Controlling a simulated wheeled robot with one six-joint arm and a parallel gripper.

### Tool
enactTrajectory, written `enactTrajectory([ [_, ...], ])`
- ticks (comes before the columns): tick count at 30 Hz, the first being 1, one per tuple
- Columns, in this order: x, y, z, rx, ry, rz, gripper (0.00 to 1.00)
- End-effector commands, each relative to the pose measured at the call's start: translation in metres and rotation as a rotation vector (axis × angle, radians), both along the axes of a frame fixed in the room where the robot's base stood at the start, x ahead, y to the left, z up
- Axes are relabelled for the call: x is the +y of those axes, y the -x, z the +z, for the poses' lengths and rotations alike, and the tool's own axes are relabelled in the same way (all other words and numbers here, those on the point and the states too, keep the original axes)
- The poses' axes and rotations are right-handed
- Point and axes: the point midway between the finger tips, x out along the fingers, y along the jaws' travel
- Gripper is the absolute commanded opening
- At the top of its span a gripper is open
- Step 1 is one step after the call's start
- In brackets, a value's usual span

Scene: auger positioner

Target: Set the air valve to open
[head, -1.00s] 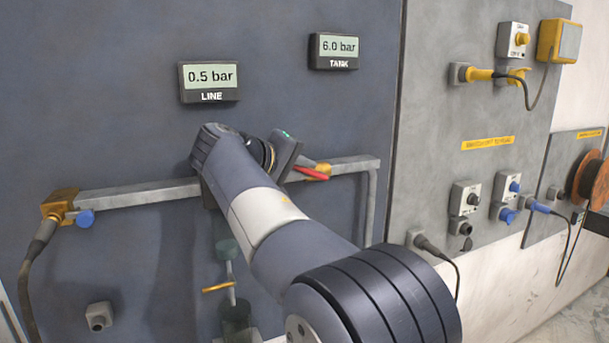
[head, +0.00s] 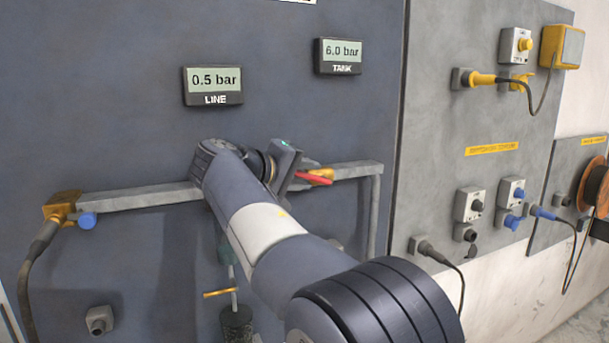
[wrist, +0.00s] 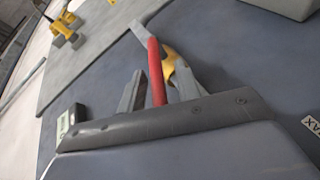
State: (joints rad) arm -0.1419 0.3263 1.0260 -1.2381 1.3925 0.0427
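The air valve has a red lever (head: 314,179) and a brass-yellow body (head: 322,173) on the grey pipe (head: 355,170), below the gauges. In the wrist view the red lever (wrist: 156,70) reaches between the two grey fingers of my gripper (wrist: 158,84), beside the yellow body (wrist: 169,62). The fingers stand apart, with a gap on the lever's left side, so my gripper is open around it. The LINE gauge (head: 213,86) reads 0.5 bar and the TANK gauge (head: 338,56) reads 6.0 bar.
A dark cylinder with a brass handle (head: 221,293) is below my arm. A grey panel (head: 440,120) with plugs and sockets is on the right.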

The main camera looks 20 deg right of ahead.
Motion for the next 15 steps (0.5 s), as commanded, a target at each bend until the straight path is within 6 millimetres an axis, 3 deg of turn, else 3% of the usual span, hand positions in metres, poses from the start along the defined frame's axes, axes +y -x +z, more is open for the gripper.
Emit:
enactTrajectory([
  [9,0.0,0.0,0.003,-0.002,0.0,0.0,0.34],
  [15,0.0,0.0,0.025,-0.005,0.001,0.0,0.34],
])
